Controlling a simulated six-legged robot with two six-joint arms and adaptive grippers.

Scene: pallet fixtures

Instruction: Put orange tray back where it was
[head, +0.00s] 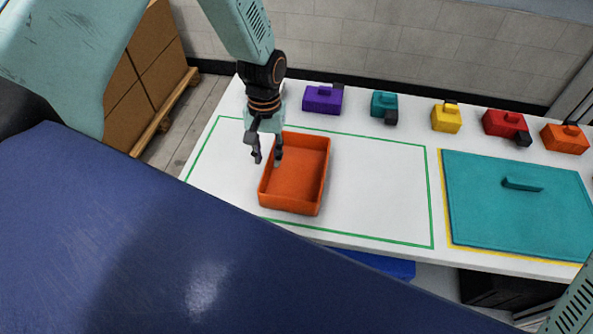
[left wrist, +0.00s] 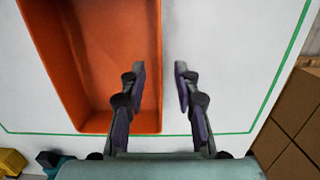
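The orange tray (head: 296,184) is an empty, open box on the white table, inside the green outline near its left part. In the left wrist view the tray (left wrist: 103,62) fills the upper left. My left gripper (head: 267,160) is at the tray's left side, near its far left corner. In the left wrist view the left gripper (left wrist: 161,85) has its fingers apart, one near the tray's side wall and the other over bare white table. I cannot tell whether a finger touches the wall. My right gripper is not in view.
A teal panel with a handle (head: 515,215) lies inside a yellow outline at the right. Several small blocks, including a purple one (head: 323,100) and a yellow one (head: 446,118), line the far edge. Stacked boxes (head: 150,70) stand beyond the left end. The green area right of the tray is clear.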

